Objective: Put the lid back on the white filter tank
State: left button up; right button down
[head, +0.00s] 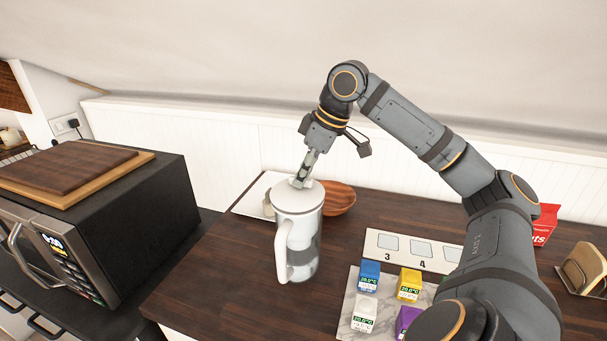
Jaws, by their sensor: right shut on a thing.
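The white filter tank (301,255) stands upright on the dark wooden counter, with its handle on the left side and a grey, see-through lower part. The white round lid (285,198) is at the tank's top, level and lined up with the rim; I cannot tell whether it is fully seated. My right gripper (301,181) comes down from above and is shut on the middle of the lid. The fingertips hide the part they grip. My left gripper is not in view.
A wooden bowl (338,197) stands close behind the tank, beside a white board (252,202). Coloured small boxes sit on a marble slab (347,323) at the right front, near a numbered panel (381,249). A microwave (150,215) stands left. Counter left of the tank is clear.

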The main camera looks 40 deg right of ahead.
pick_arm(q)
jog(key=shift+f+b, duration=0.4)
jog(key=shift+b, duration=0.05)
pick_arm(e)
jog(key=shift+f, duration=0.4)
jog(key=c, duration=1.2)
grip_release()
jog(key=shift+r, duration=0.1)
